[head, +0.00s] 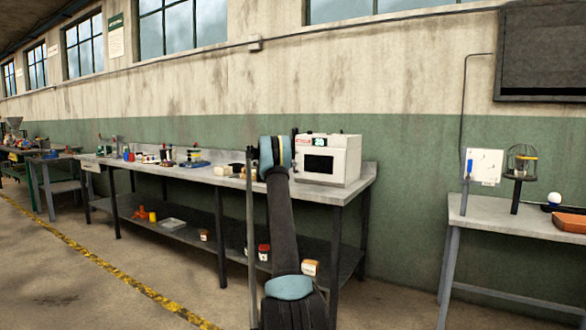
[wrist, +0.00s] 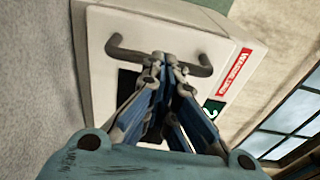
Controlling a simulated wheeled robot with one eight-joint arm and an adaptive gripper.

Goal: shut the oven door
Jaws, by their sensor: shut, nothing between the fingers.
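The oven (head: 340,150) is a white box at the right end of the long bench, with a dark window and red and green labels on its front. My arm covers part of its left side in the head view. In the wrist view, the oven door (wrist: 100,55) shows a grey bar handle (wrist: 135,52). The door looks about flush with the body, but I cannot tell if a small gap remains. My gripper (wrist: 170,62) is shut and empty, its fingertips in front of the handle's middle; contact is unclear. The fingers partly cover the window.
The long bench (head: 225,181) holds small items left of the oven. Its lower shelf (head: 190,238) carries jars and a tray. A second table (head: 478,206) with a lantern-like cage stands to the right. Floor between the tables is clear.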

